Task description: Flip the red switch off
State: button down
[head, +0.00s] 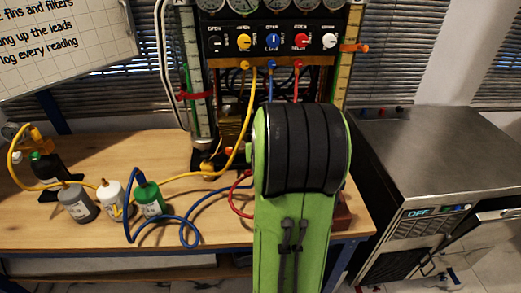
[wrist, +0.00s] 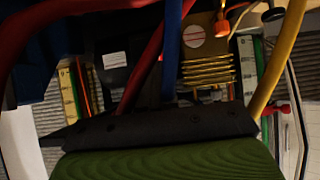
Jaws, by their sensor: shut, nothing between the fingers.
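A row of coloured knobs sits on the black panel (head: 270,42) under the gauges in the head view. The red one (head: 301,41) is right of the blue one (head: 273,41) and left of the white one (head: 330,41); its exact setting is too small to read. My green and black arm rises in front of the rig and hides my gripper in the head view. In the wrist view my gripper (wrist: 160,124) shows as a dark edge with a green ribbed part at the bottom, shut and empty. The red switch cannot be made out there.
Red, blue (wrist: 171,50) and yellow hoses hang close in front of the wrist camera, near a brass coil (wrist: 207,72). Bottles (head: 148,199) and looped hoses lie on the wooden bench (head: 110,155) at left. A steel machine (head: 440,150) with an OFF display stands at right.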

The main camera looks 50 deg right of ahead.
jog(key=b+x, duration=0.1)
jog(key=x, duration=0.7)
jog(key=shift+w, duration=0.15)
jog(key=shift+d+f, duration=0.1)
jog(key=shift+f+b, duration=0.3)
jog(key=shift+b, duration=0.4)
jog(key=shift+r, duration=0.1)
jog(key=shift+w+d+r+p, duration=0.1)
jog(key=shift+w+r+p, duration=0.05)
jog(key=shift+r+p, duration=0.15)
jog(key=shift+w+d+r+p, duration=0.1)
jog(key=shift+d+r+p, duration=0.05)
jog(key=shift+r, duration=0.25)
jog(key=shift+r, duration=0.15)
